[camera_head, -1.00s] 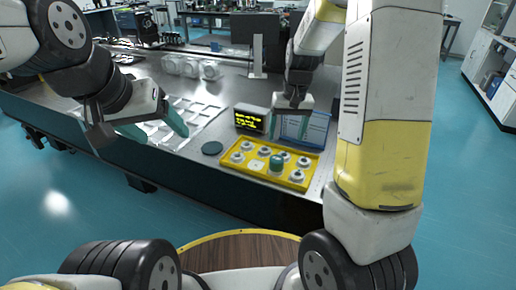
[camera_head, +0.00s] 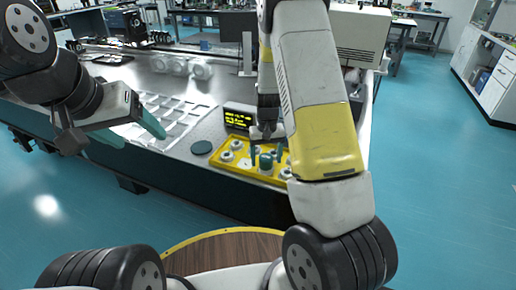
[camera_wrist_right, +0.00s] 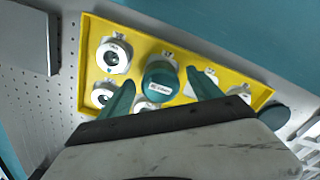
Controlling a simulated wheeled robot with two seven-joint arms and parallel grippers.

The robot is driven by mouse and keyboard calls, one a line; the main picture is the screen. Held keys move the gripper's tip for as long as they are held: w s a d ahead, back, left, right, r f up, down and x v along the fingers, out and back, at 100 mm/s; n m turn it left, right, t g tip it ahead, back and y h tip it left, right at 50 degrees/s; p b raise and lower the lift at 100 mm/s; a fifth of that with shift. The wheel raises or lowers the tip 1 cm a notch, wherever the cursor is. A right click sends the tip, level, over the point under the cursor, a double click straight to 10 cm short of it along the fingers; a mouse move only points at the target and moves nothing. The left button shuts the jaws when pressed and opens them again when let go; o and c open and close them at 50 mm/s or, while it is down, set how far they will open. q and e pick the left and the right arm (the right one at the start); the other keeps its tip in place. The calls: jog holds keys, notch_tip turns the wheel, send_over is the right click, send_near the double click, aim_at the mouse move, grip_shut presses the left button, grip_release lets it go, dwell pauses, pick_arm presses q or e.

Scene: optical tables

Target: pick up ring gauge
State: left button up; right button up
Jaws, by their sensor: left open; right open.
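A yellow tray (camera_head: 224,168) on the table holds several white ring-like pieces with dark centres (camera_wrist_right: 114,55) and one green-topped round piece with a white label (camera_wrist_right: 161,82). I cannot tell for sure which is the ring gauge. My right gripper (camera_head: 267,153) is open over the tray. In the right wrist view its two green fingertips (camera_wrist_right: 160,85) lie either side of the green-topped piece, with gaps visible. The green-topped piece also shows in the head view (camera_head: 265,162). The right arm hides the tray's right end. My left gripper (camera_head: 143,140) is open and empty, left of the tray.
A pale compartment rack (camera_head: 178,122) lies further left, with white blocks (camera_head: 180,66) behind. A monitor (camera_head: 238,28) stands at the back.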

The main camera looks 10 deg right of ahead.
grip_shut()
dwell(0.3)
jog(key=shift+r, duration=0.1)
